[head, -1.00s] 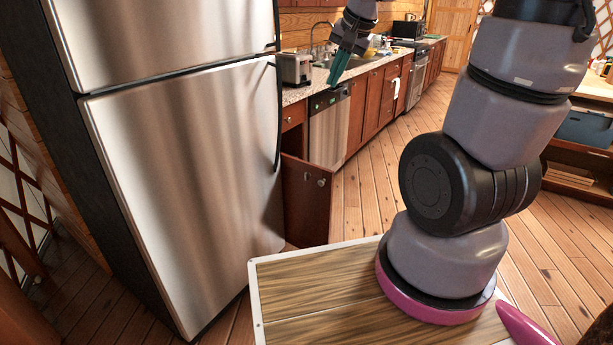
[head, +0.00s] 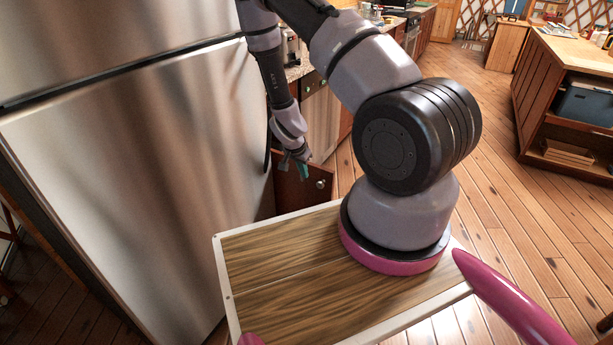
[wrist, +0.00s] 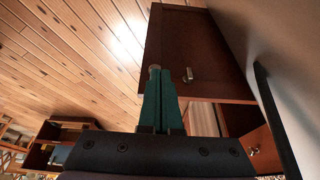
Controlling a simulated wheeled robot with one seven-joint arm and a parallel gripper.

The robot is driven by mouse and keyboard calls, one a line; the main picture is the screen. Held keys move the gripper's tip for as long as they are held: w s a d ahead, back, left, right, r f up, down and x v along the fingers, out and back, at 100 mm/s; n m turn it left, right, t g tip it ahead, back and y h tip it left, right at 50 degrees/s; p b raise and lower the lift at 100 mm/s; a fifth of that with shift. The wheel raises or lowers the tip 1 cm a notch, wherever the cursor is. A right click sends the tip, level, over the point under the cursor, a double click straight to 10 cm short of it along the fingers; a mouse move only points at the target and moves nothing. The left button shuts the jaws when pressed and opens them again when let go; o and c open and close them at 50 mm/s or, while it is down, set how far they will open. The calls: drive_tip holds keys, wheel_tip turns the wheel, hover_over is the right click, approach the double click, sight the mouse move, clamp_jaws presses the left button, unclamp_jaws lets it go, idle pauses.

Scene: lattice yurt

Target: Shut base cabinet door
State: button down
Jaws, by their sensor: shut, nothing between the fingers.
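The base cabinet door (head: 308,190) is dark reddish-brown wood with a small round metal knob. It stands open, swung out from the counter beside the fridge. In the wrist view the door (wrist: 193,45) fills the upper middle, with its knob (wrist: 188,75) just past the fingertips. My gripper (head: 297,165) is shut and empty, with teal fingers, low at the door's upper part in the head view. In the wrist view my gripper's fingers (wrist: 165,95) point at the door. I cannot tell whether they touch it. My arm hides part of the cabinet front.
A large steel fridge (head: 140,150) stands close on the left, its dark handle (wrist: 272,110) near my gripper in the wrist view. A steel dishwasher (head: 322,120) is behind the door. Open wooden floor (head: 420,120) lies to the right, before a wooden island (head: 560,75).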

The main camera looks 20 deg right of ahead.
drive_tip(key=w+d+f, duration=0.5)
drive_tip(key=d+f, duration=0.1)
drive_tip(key=f, duration=0.5)
drive_tip(key=shift+d, duration=0.4)
drive_tip(key=shift+d, duration=0.1)
